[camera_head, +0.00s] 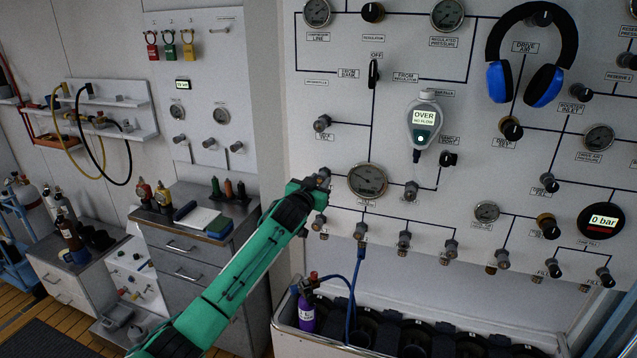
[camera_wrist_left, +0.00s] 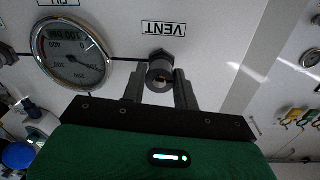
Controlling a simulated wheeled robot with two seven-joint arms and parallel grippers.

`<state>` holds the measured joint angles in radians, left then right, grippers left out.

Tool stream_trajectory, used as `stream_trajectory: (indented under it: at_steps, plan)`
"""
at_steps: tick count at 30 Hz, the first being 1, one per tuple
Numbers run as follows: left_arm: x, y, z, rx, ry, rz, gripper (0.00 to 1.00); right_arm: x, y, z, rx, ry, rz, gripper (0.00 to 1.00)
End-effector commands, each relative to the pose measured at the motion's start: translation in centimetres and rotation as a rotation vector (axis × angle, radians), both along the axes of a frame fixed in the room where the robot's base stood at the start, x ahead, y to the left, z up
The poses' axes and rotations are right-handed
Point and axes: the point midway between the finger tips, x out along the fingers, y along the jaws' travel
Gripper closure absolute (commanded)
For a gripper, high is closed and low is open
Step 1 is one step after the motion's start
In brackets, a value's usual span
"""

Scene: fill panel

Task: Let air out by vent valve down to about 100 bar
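The vent valve knob (camera_wrist_left: 160,73) is a dark round knob beside the VENT label (camera_wrist_left: 164,29), which appears upside down in the left wrist view. My left gripper (camera_wrist_left: 160,88) has one finger on each side of this knob, with a thin gap visible on the left side. I cannot tell whether the other finger touches it. In the head view my left gripper (camera_head: 318,181) is at the panel, largely covering the knob. The round pressure gauge (camera_head: 367,181) is just right of it and also shows in the wrist view (camera_wrist_left: 74,54); its exact reading is unclear. My right gripper is out of view.
Other valve knobs (camera_head: 320,222) sit close below the gripper. A blue hose (camera_head: 356,277) hangs from the panel to a purple cylinder (camera_head: 307,311) in the rack below. A grey handheld device reading OVER (camera_head: 424,118) and blue headphones (camera_head: 544,86) hang to the right.

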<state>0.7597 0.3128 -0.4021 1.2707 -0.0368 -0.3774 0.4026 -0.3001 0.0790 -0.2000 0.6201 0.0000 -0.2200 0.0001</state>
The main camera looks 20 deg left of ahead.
Motion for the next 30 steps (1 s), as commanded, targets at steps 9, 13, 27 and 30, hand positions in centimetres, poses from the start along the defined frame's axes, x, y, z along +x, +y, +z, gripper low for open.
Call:
stream_trajectory:
  at_steps: [9,13,27,30]
  plan:
    - [0.0,0.1,0.0,0.01,0.0,0.001,0.93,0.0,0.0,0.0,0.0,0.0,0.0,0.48]
    - [0.0,0.1,0.1,0.043,-0.002,0.001,0.93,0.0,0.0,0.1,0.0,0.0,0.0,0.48]
    - [0.0,0.2,0.2,0.396,-0.013,0.002,0.93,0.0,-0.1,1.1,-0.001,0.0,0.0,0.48]
    - [0.0,0.1,0.2,0.49,-0.017,0.0,0.93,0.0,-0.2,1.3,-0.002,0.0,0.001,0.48]
